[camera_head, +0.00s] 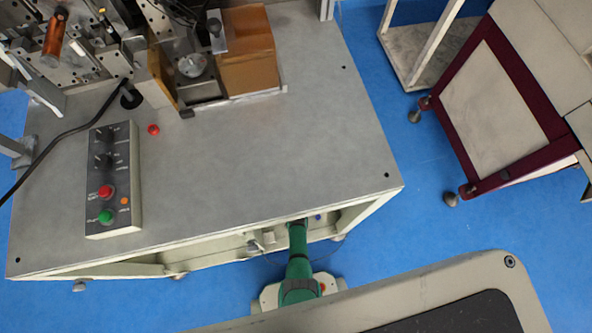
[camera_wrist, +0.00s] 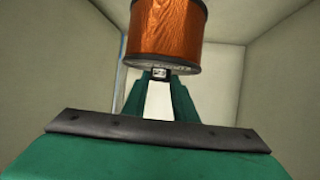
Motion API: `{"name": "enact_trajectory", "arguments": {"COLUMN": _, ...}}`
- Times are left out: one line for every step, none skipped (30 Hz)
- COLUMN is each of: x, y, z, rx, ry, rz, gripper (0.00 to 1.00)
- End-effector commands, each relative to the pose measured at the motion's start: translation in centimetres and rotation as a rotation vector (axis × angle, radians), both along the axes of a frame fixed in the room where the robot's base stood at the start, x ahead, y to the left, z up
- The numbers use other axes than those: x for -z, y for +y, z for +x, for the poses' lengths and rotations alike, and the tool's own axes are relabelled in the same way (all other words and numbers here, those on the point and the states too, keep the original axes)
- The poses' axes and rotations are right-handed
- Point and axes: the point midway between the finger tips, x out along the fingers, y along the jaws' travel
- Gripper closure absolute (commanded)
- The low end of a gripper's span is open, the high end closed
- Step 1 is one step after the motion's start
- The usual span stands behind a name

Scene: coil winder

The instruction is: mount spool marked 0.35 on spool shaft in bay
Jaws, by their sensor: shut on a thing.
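In the wrist view a spool of copper-coloured wire (camera_wrist: 166,30) with a dark lower flange stands in front of my gripper (camera_wrist: 160,82). The two green fingers are shut on the spool at its lower flange. A small tag (camera_wrist: 160,72) shows between the fingertips; I cannot read its marking. The spool's top is cut off by the frame edge. Pale walls of the bay (camera_wrist: 268,75) surround the spool at both sides and behind. The spool shaft is not visible. In the head view my gripper and the spool are hidden under the tabletop.
My green arm reaches under the front edge of the grey table (camera_head: 270,150). A control box (camera_head: 113,180) with red and green buttons lies on it. The winding machine (camera_head: 90,60) with a copper-coloured coil (camera_head: 54,42) stands behind. A maroon-edged cabinet (camera_head: 505,110) stands right, across blue floor.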

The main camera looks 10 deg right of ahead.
Motion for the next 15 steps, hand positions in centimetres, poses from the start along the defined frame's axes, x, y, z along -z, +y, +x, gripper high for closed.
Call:
{"name": "enact_trajectory", "arguments": {"x": -0.20, "y": -0.05, "z": 0.32, "rx": 0.000, "ry": -0.008, "rz": -0.002, "gripper": 1.00}}
{"name": "enact_trajectory", "arguments": {"x": -0.14, "y": -0.05, "z": 0.32, "rx": 0.000, "ry": -0.008, "rz": -0.002, "gripper": 1.00}}
{"name": "enact_trajectory", "arguments": {"x": -0.06, "y": -0.05, "z": 0.30, "rx": 0.000, "ry": -0.008, "rz": -0.002, "gripper": 1.00}}
{"name": "enact_trajectory", "arguments": {"x": 0.01, "y": -0.05, "z": 0.29, "rx": 0.000, "ry": -0.008, "rz": -0.002, "gripper": 1.00}}
{"name": "enact_trajectory", "arguments": {"x": 0.08, "y": -0.04, "z": 0.27, "rx": 0.000, "ry": -0.008, "rz": -0.002, "gripper": 1.00}}
{"name": "enact_trajectory", "arguments": {"x": 0.16, "y": -0.03, "z": 0.27, "rx": 0.000, "ry": -0.008, "rz": -0.002, "gripper": 1.00}}
{"name": "enact_trajectory", "arguments": {"x": 0.21, "y": -0.03, "z": 0.28, "rx": 0.000, "ry": -0.008, "rz": -0.002, "gripper": 1.00}}
{"name": "enact_trajectory", "arguments": {"x": 0.25, "y": -0.02, "z": 0.28, "rx": 0.000, "ry": -0.008, "rz": -0.002, "gripper": 1.00}}
{"name": "enact_trajectory", "arguments": {"x": 0.33, "y": -0.03, "z": 0.29, "rx": -0.001, "ry": -0.008, "rz": -0.001, "gripper": 1.00}}
{"name": "enact_trajectory", "arguments": {"x": 0.39, "y": -0.02, "z": 0.29, "rx": -0.001, "ry": -0.008, "rz": -0.001, "gripper": 1.00}}
{"name": "enact_trajectory", "arguments": {"x": 0.46, "y": 0.00, "z": 0.29, "rx": -0.001, "ry": -0.008, "rz": -0.001, "gripper": 1.00}}
{"name": "enact_trajectory", "arguments": {"x": 0.54, "y": -0.01, "z": 0.29, "rx": -0.001, "ry": -0.007, "rz": -0.001, "gripper": 1.00}}
{"name": "enact_trajectory", "arguments": {"x": 0.59, "y": 0.00, "z": 0.30, "rx": -0.001, "ry": -0.008, "rz": -0.001, "gripper": 1.00}}
{"name": "enact_trajectory", "arguments": {"x": 0.62, "y": 0.01, "z": 0.31, "rx": 0.000, "ry": -0.008, "rz": -0.001, "gripper": 1.00}}
{"name": "enact_trajectory", "arguments": {"x": 0.68, "y": 0.01, "z": 0.31, "rx": 0.000, "ry": -0.009, "rz": -0.001, "gripper": 1.00}}
